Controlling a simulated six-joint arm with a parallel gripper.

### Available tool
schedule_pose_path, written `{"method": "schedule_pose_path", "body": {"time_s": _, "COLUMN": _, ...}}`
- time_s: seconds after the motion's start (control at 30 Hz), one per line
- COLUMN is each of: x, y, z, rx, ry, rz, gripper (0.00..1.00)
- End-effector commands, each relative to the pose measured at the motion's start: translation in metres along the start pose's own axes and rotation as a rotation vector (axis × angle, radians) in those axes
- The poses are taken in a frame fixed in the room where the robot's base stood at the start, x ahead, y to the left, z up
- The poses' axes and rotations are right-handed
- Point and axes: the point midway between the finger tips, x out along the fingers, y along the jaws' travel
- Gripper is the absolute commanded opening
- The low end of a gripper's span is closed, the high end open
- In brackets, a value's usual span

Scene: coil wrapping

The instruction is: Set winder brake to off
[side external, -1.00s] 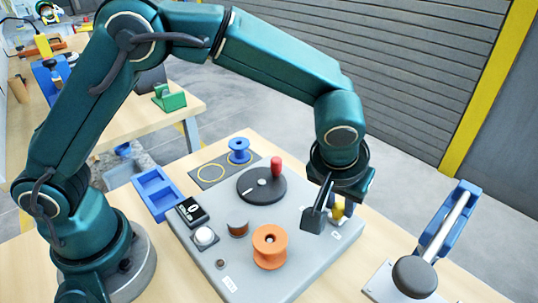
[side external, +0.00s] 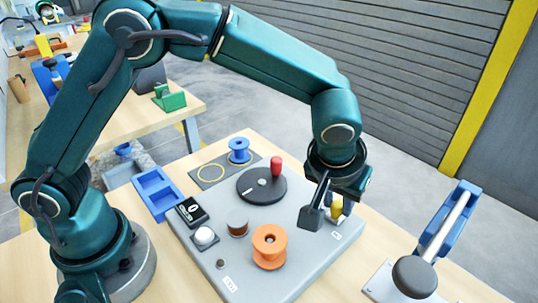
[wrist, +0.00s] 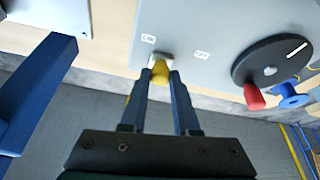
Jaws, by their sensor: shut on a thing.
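The winder brake is a small lever with a yellow handle (wrist: 160,72) on a pale base at the edge of the grey winder plate (wrist: 190,22). In the wrist view it stands near the left of two small white labels, which seems to read ON; the other label (wrist: 202,55) seems to read OFF. My gripper (wrist: 161,80) has one finger on each side of the yellow handle and is shut on it. In the side view, the yellow handle (side external: 336,207) shows partly behind the near finger of my gripper (side external: 325,213).
A black turntable (side external: 262,187) with a red knob (side external: 276,166) is on the plate, left of my gripper. An orange spool (side external: 269,247) stands toward the front. A blue roller stand (side external: 440,228) is on the right. The plate's front right corner is clear.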

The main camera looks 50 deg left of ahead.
Motion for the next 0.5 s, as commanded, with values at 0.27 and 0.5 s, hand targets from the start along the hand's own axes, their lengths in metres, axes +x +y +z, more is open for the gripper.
{"method": "schedule_pose_path", "body": {"time_s": 0.27, "x": 0.001, "y": -0.029, "z": -0.007, "rx": -0.003, "ry": 0.001, "rz": 0.000, "gripper": 0.00}}
{"method": "schedule_pose_path", "body": {"time_s": 0.5, "x": 0.002, "y": -0.033, "z": -0.007, "rx": -0.002, "ry": 0.001, "rz": -0.006, "gripper": 0.00}}
